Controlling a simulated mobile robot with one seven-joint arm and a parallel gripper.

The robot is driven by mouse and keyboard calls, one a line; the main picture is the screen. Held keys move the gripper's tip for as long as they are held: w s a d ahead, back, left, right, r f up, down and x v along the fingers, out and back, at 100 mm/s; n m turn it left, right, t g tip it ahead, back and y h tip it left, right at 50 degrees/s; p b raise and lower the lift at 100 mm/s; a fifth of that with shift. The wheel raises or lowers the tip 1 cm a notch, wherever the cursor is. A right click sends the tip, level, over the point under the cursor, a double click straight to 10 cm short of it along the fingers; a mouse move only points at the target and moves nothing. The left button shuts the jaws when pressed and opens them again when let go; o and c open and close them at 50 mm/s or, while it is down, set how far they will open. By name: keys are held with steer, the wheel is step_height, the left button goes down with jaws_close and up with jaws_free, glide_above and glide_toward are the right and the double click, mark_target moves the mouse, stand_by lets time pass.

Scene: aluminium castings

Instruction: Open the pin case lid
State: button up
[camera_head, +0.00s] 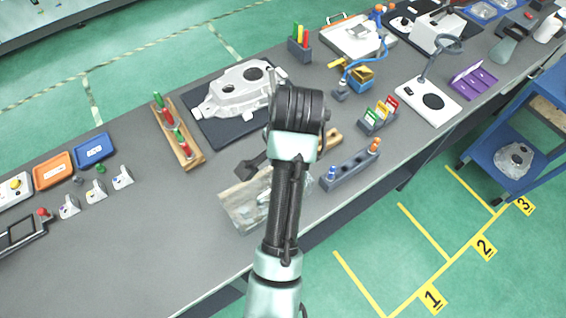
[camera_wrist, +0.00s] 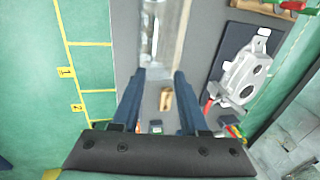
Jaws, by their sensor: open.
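A pale tray with clear contents (camera_head: 240,205) lies beside my arm. A blue rack (camera_head: 350,172), a card holder (camera_head: 378,118) and a white lamp stand (camera_head: 430,102) occupy the bench right of my arm. A casting (camera_head: 235,90) lies on a dark mat behind.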

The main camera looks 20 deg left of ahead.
steer(key=shift+g, duration=0.3)
steer(key=p+x, duration=0.1)
steer(key=x, duration=0.7)
steer(key=p+x, duration=0.1)
steer(key=x, duration=0.3)
steer(key=shift+s+d+f+p, duration=0.15)
steer(key=shift+s+p, duration=0.2)
steer(key=shift+s, duration=0.05)
jaws_close()
stand_by(0.8)
